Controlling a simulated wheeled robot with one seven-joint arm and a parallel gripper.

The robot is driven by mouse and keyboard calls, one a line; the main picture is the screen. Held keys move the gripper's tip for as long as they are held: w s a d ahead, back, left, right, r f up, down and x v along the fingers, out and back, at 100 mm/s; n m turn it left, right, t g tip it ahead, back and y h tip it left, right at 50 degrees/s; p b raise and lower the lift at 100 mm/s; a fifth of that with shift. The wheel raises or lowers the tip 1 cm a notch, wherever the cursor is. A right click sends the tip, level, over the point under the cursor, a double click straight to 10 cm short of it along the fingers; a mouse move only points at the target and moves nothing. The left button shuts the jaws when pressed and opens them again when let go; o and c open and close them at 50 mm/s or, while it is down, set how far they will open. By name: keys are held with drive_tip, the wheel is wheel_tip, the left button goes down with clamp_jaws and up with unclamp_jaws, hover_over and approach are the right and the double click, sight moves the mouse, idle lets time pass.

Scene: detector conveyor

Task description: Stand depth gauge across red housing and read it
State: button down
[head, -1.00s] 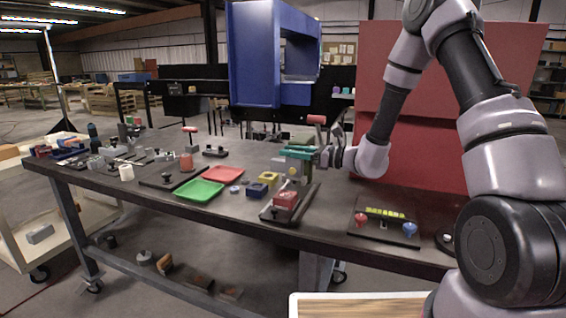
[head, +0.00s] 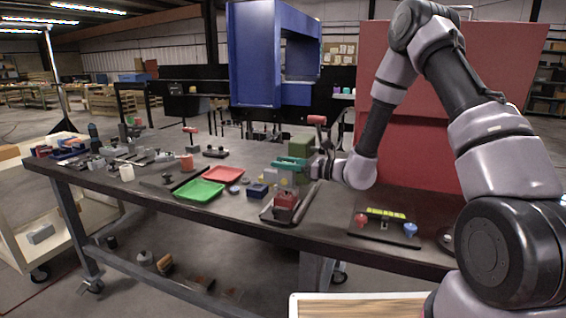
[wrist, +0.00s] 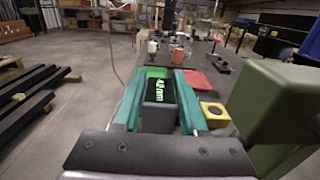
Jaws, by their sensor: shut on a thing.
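The red housing (head: 286,200) sits in a dark holder near the front edge of the bench in the head view. My gripper (head: 290,164) has teal fingers and is above and just behind it. In the wrist view my gripper (wrist: 158,100) is shut on the grey depth gauge (wrist: 158,118), whose dark display shows green characters ending in "mm"; I read them as about 40, not surely. The gauge body (head: 285,178) hangs below the fingers in the head view. Whether it touches the housing cannot be told. The housing is hidden in the wrist view.
A green block (wrist: 275,105) stands close at the right in the wrist view. A green tray (head: 199,190), a red tray (head: 223,174) and a blue block (head: 257,190) lie left of the housing. A panel with red and blue knobs (head: 385,226) lies to the right.

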drive_tip(key=shift+f, duration=0.25)
drive_tip(key=shift+c, duration=2.2)
unclamp_jaws()
drive_tip(key=shift+f, duration=0.1)
